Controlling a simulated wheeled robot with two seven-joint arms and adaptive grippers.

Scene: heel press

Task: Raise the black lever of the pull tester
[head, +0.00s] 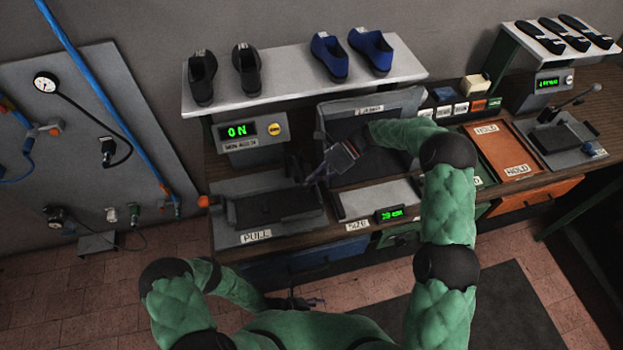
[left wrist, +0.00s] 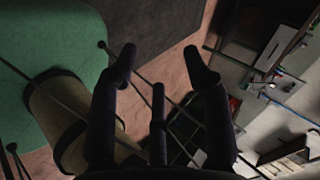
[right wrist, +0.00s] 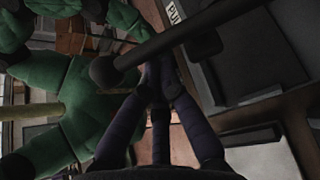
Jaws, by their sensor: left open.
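The pull tester (head: 240,214) stands at the left end of the bench, a grey base with a dark plate and a "PULL" label. Its black lever (right wrist: 148,52) crosses the right wrist view as a dark bar with a round knob at its lower left end. My right gripper (head: 318,175) is at the tester's right side. Its fingers (right wrist: 161,84) are drawn together at the lever; the bar hides part of the tips, and I see no clear grip around it. My left gripper (head: 300,303) is low in front of the bench, open and empty (left wrist: 155,75).
A display box (head: 252,131) reading "ON" stands behind the tester. A shelf (head: 290,92) with several shoes is above. A grey slanted panel (head: 350,120) and a size gauge (head: 380,196) are to the right. A second lever device (head: 565,137) stands far right.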

